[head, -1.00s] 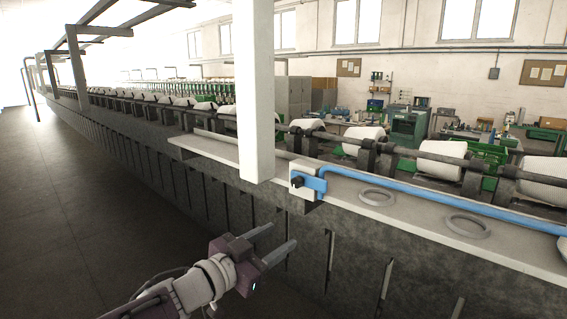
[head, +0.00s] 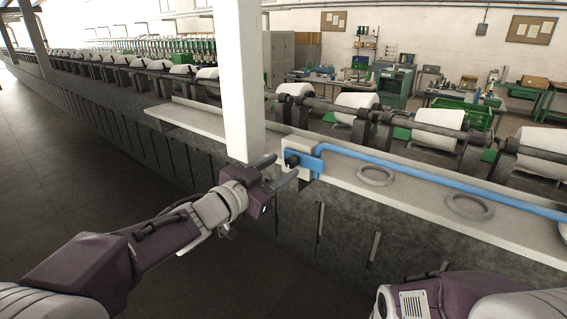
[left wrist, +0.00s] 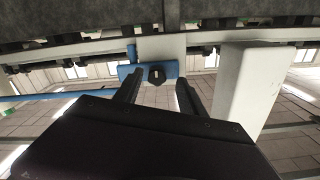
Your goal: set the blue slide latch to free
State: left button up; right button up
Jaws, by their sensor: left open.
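A white post (head: 238,80) stands just left of the latch. A blue rod (head: 420,177) runs right from the latch above the ledge (head: 345,184), where grey rings (head: 376,175) lie. White rolls (head: 357,105) line the machine behind. Open floor (head: 60,180) is at the left.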

pick_arm(q)
jog(key=shift+w+d+r, duration=0.1)
jog(key=shift+w+d, duration=0.3)
jog(key=shift+d, duration=0.1)
jog(key=shift+d+r, duration=0.1)
jog(key=shift+d, duration=0.2)
jog(key=shift+a, duration=0.1)
jog(key=shift+w, duration=0.15)
jog(key=c, duration=1)
grip_shut()
